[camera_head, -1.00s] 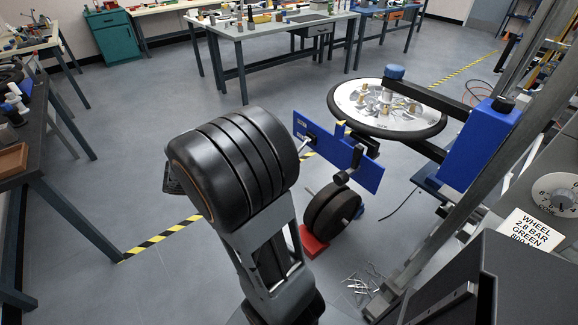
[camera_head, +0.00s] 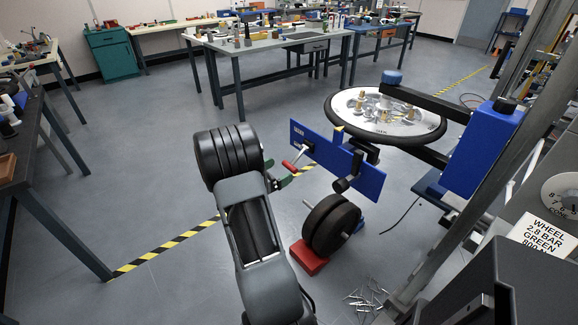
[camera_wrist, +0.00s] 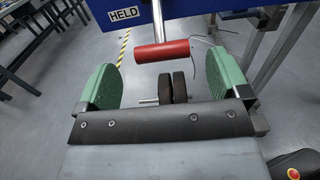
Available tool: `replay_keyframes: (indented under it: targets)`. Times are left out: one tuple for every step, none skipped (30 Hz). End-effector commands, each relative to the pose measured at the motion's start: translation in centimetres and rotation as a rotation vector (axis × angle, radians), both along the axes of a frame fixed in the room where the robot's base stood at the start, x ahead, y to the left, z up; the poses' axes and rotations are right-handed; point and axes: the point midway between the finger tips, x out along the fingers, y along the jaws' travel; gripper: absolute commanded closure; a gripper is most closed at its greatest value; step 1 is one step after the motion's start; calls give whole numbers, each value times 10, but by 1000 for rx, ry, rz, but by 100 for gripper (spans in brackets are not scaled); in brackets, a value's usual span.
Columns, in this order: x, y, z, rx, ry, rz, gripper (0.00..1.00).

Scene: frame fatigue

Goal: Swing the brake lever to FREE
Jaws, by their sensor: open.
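The brake lever has a red grip (camera_head: 289,166) on a metal rod, mounted on the blue panel (camera_head: 368,181). In the wrist view the red grip (camera_wrist: 161,51) lies crosswise, and its rod rises to the panel beside a HELD label (camera_wrist: 123,16). My gripper (camera_head: 277,172) is open beside the red grip. In the wrist view its two green pads (camera_wrist: 159,66) stand apart, one on each side of the red grip, with visible gaps. I cannot tell how deep the grip sits between them. No FREE label can be read.
A spoked wheel (camera_head: 425,128) lies flat on the stand above the panel. Dark discs (camera_head: 331,222) on a red block (camera_head: 306,257) stand below. Metal scraps (camera_head: 364,302) lie on the floor. Floor to the left is clear.

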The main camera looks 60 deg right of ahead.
Motion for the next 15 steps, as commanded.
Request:
replay_keyframes:
  targets:
    - [-4,-9,0,1,-1,-4,6]
    - [-5,-14,0,1,-1,-3,6]
    - [-7,-19,0,1,-1,-4,6]
    - [-9,-23,0,1,-1,-4,6]
    - [-10,-27,0,0,-1,-3,6]
    - [-11,-31,0,0,-2,-2,6]
    - [-12,-35,0,1,-3,-3,6]
    - [-13,-37,0,0,-2,-2,6]
    - [-13,-40,0,1,-1,-1,6]
    - [-14,-42,0,1,-1,-1,6]
    - [-15,-44,0,1,-1,-1,6]
    - [-16,-46,0,1,-1,-2,6]
    - [-16,-47,0,1,-3,-1,6]
    - [-16,-48,0,1,-3,-1,6]
    - [-16,-49,0,1,-3,0,6]
